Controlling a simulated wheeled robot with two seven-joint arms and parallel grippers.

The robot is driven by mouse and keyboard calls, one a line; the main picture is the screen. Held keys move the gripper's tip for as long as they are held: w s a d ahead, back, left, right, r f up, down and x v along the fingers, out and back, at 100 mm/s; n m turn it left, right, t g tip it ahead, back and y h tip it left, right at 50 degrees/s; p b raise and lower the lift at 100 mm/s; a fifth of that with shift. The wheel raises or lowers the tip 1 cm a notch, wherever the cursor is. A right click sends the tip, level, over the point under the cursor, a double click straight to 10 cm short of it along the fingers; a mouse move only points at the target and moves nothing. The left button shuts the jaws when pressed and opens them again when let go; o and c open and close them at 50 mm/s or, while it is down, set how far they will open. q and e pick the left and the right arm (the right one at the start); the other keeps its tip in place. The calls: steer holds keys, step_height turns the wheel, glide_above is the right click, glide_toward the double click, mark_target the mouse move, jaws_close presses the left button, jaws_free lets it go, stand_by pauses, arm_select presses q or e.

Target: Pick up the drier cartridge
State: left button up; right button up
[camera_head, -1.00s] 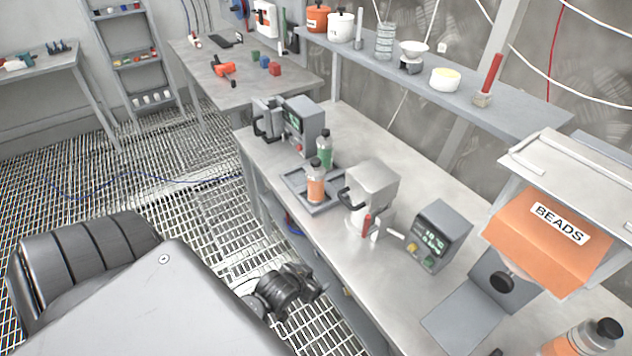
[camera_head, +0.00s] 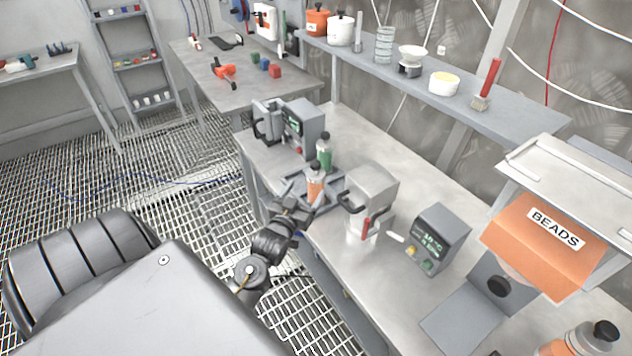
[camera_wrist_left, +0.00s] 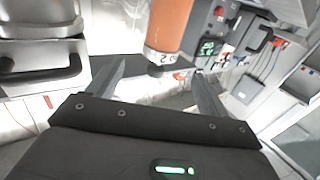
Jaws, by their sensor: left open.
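An orange cartridge (camera_head: 315,185) with a grey cap stands upright on a small grey tray (camera_head: 296,187) on the steel bench. A green cartridge (camera_head: 324,154) stands just behind it. My left gripper (camera_head: 317,203) is at the bench's front edge, just in front of the orange cartridge. In the left wrist view, the open gripper (camera_wrist_left: 160,75) has its two fingers spread, with the orange cartridge (camera_wrist_left: 170,25) ahead between their lines. Its pale end band carries a marking. I see no contact. My right gripper is out of view.
A grey machine with a handle (camera_head: 372,190) stands right of the tray, and another machine (camera_head: 300,128) behind it. A display box (camera_head: 438,238) and an orange BEADS hopper (camera_head: 550,240) stand further right. A shelf (camera_head: 420,80) runs along the wall.

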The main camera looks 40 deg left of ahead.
mark_target(312, 179)
arm_select(q)
steer(key=p+x, duration=0.1)
steer(key=x, duration=0.4)
steer(key=shift+w+a, duration=0.1)
steer(key=shift+w, duration=0.25)
steer(key=shift+w+a+r+p, duration=0.15)
steer(key=shift+w+p, duration=0.1)
steer(key=shift+p, duration=0.15)
steer(key=p+x, duration=0.1)
steer(key=x, duration=0.2)
steer(key=shift+w, duration=0.3)
steer(key=shift+w+a+f, duration=0.15)
steer(key=shift+w+f, duration=0.15)
steer(key=shift+w, duration=0.15)
steer(key=c, duration=1.7)
steer(key=shift+r, duration=0.15)
